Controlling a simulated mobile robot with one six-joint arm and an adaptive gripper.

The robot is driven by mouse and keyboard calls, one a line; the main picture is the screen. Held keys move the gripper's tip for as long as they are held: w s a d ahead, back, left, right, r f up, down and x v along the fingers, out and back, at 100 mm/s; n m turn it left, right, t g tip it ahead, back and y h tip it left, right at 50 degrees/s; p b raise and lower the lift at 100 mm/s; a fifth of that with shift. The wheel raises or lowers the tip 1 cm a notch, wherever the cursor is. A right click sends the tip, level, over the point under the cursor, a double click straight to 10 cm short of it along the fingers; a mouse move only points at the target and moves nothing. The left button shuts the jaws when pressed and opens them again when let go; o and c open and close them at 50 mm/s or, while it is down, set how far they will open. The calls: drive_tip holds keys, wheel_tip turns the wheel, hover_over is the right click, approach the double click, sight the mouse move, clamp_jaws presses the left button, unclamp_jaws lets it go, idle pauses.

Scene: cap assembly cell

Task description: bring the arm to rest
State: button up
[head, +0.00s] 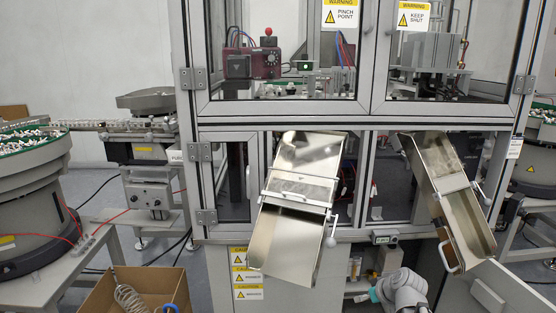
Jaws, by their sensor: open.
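Part of my arm (402,289), light grey with a teal cap, shows at the bottom edge, right of centre. It is in front of the lower part of the machine, below the right chute. My gripper is not in view, and the rest of the arm is cut off by the bottom edge.
A framed machine cabinet (290,121) fills the middle. A left metal chute (285,243) and a right metal chute (468,222) slope out of its front. A cardboard box (178,290) stands at the lower left. A bowl feeder (30,200) stands at the far left.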

drive_tip(key=s+a+r+m+g+h+p, duration=0.1)
drive_tip(key=s+a+r+g+p, duration=0.1)
drive_tip(key=r+p, duration=0.6)
drive_tip(key=s+a+r+m+g+h+p, duration=0.1)
drive_tip(key=s+a+r+p, duration=0.3)
drive_tip(key=r+p, duration=0.4)
drive_tip(key=s+a+r+m+g+h+p, duration=0.1)
drive_tip(key=s+a+r+g+h+p, duration=0.1)
drive_tip(key=r+p, duration=0.5)
drive_tip(key=s+a+g+p, duration=0.1)
drive_tip(key=s+p, duration=0.1)
drive_tip(key=p, duration=0.1)
drive_tip(key=shift+s+a+r+m+g+p, duration=0.2)
drive_tip(key=shift+r+m+g+p, duration=0.1)
drive_tip(key=shift+r+m, duration=0.1)
drive_tip(key=shift+s, duration=0.1)
